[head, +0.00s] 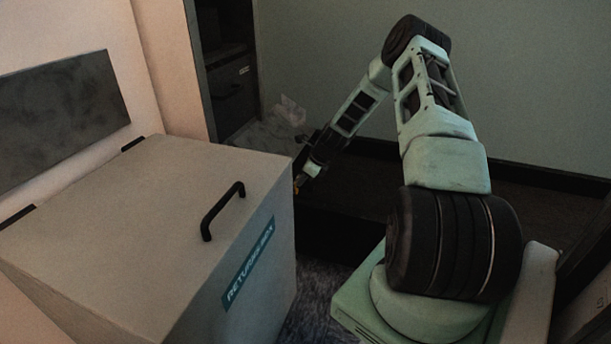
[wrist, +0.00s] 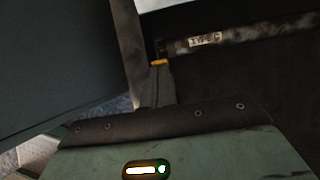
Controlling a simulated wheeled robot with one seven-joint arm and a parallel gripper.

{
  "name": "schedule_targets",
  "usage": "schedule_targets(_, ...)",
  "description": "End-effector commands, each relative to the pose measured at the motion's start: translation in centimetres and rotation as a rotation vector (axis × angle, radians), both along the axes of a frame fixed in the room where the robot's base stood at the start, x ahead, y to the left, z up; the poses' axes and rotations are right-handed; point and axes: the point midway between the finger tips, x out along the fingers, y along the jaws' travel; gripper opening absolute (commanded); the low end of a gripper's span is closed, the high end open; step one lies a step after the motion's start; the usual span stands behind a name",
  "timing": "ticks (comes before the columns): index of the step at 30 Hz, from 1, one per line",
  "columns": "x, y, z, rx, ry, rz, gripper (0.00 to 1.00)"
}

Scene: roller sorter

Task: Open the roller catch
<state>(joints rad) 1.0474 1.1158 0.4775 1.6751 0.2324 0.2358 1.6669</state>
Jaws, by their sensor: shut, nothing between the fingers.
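In the wrist view my gripper (wrist: 159,64) is shut and empty, with an orange mark at its fingertips. A grey roller or bar (wrist: 245,36) with a pale label that seems to read "TYPE C" runs across the upper right. Its left end, with a small dark fitting (wrist: 158,47), lies just past my fingertips; I cannot tell whether they touch. I cannot make out for certain which part is the roller catch. In the head view my gripper (head: 299,184) is low behind the far right corner of the box, mostly hidden.
A large box (head: 130,225) labelled "RETURNS BOX", with a black handle (head: 222,210) on its lid, stands at the left, close beside my gripper. A dark shelf unit (head: 228,85) stands behind. A dark panel fills the wrist view's left side.

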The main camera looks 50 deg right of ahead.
Motion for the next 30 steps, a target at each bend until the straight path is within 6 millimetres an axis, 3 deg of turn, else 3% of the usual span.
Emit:
schedule_targets(14,0.0,0.0,0.2,0.0,0.001,0.0,0.0)
schedule_targets(30,0.5,0.0,7.7,0.0,0.0,0.011,0.0)
